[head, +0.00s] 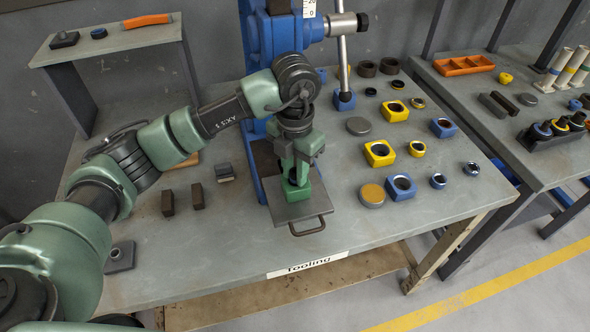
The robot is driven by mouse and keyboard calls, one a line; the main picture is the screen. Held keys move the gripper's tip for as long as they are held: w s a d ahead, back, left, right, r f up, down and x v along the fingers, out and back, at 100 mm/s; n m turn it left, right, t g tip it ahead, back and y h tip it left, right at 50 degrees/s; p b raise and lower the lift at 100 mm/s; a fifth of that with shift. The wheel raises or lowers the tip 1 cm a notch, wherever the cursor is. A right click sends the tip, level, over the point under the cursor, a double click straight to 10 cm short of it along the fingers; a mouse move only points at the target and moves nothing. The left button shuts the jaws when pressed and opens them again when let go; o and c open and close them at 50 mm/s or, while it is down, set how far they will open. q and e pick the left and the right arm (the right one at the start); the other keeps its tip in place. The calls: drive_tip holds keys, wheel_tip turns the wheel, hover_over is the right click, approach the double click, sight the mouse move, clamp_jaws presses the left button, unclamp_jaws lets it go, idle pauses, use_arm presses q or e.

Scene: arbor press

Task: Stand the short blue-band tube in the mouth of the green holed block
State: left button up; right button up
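The green holed block (304,190) stands on a grey plate with a front handle (308,213), under the blue press. My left gripper (296,172) points straight down over the block, its fingertips at or just above the block's mouth. The fingers overlap the block, so I cannot tell whether they are open or shut, or whether a tube is between them. I cannot make out the short blue-band tube clearly. Pale tubes with coloured bands (572,66) stand on the right bench; one band looks blue. My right gripper is not in view.
The blue press (258,45) with its lever (343,60) rises behind the block. Yellow blocks (380,153), blue blocks (401,187), rings and discs cover the table's right. Dark bars (167,203) lie left. The front strip by the tooling label is clear.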

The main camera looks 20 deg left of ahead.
sight(295, 172)
use_arm(q)
drive_tip(key=o, duration=0.4)
drive_tip(key=shift+r, duration=0.45)
wheel_tip(295, 172, up, 7)
drive_tip(key=shift+f+b, duration=0.1)
drive_tip(key=shift+b, duration=0.85)
drive_tip(key=shift+s, duration=0.1)
